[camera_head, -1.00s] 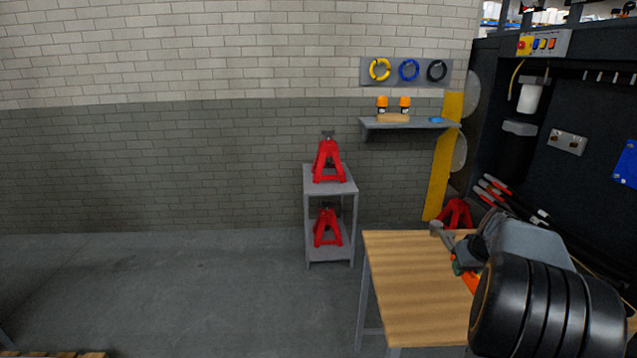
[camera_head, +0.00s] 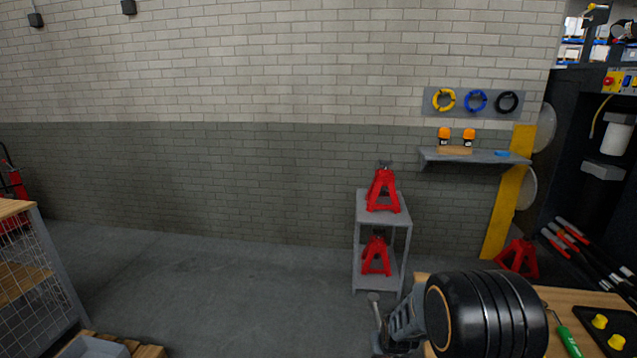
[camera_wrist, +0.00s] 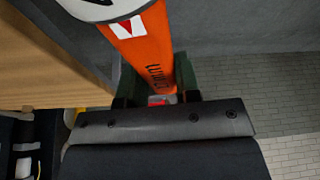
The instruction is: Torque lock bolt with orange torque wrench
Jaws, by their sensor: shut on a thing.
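The orange torque wrench (camera_wrist: 150,50) is gripped between the jaws of my gripper (camera_wrist: 155,82) in the wrist view. Its orange shaft with dark lettering runs up out of the frame, past a red and white mark and a pale end piece. In the head view my dark, ribbed wrist fills the lower right and hides the wrench's orange shaft. I see no lock bolt in either view.
A wooden workbench (camera_head: 590,297) lies behind my arm with a green-handled screwdriver (camera_head: 568,341) and a tray with yellow pieces (camera_head: 614,342). A grey stand (camera_head: 361,240) holds red jacks. A mesh-sided bench (camera_head: 42,275) stands left. Open floor (camera_head: 230,290) lies between.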

